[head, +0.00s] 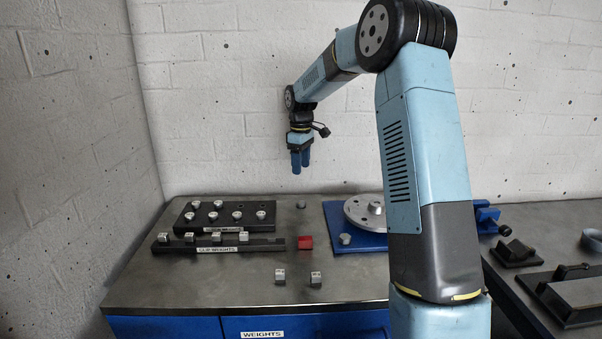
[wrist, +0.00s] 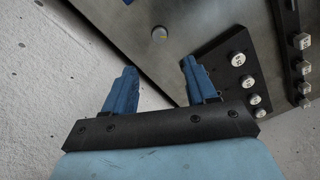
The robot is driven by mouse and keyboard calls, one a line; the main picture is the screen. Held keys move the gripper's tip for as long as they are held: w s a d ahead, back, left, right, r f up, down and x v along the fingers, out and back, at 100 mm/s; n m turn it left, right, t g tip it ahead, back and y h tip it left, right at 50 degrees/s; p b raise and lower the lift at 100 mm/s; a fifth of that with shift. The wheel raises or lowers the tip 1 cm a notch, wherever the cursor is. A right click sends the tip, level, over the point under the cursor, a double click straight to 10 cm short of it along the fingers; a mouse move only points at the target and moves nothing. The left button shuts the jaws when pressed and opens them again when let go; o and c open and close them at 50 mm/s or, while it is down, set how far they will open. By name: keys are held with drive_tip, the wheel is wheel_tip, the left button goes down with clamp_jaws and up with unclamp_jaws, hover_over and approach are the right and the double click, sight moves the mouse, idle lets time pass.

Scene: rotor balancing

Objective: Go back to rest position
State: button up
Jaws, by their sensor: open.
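My gripper (head: 300,165) hangs pointing down in the head view, high above the back of the metal bench top (head: 150,285). In the wrist view its two blue fingers (wrist: 158,88) stand apart with nothing between them. It touches nothing. My blue arm reaches up and over from the right side of the head view and hides part of the bench.
A black weight block (head: 180,218) and a clip rail (head: 270,244) hold several weights at left. The rotor disc (head: 362,212) sits on a blue base, partly behind my arm. White brick walls stand behind and left.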

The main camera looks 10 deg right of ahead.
drive_tip(key=shift+r, duration=0.15)
drive_tip(key=s+r+m+t, duration=0.1)
drive_tip(key=s+r+m, duration=0.1)
drive_tip(key=s+r, duration=0.35)
drive_tip(key=s+r+m+t+h, duration=0.1)
drive_tip(key=s+r, duration=0.2)
drive_tip(key=s, duration=0.6)
drive_tip(key=s+r+m+t, duration=0.1)
drive_tip(key=s+r+m, duration=0.1)
drive_tip(key=s+r, duration=0.4)
drive_tip(key=s+f+m+t, duration=0.1)
drive_tip(key=s+f+m, duration=0.1)
drive_tip(key=s, duration=0.9)
drive_tip(key=s+f+m+t+y, duration=0.1)
drive_tip(key=s+f+m, duration=0.1)
drive_tip(key=s, duration=1)
drive_tip(key=shift+s+d+m+t, duration=0.3)
drive_tip(key=shift+d+m, duration=0.1)
drive_tip(key=shift+m, duration=0.1)
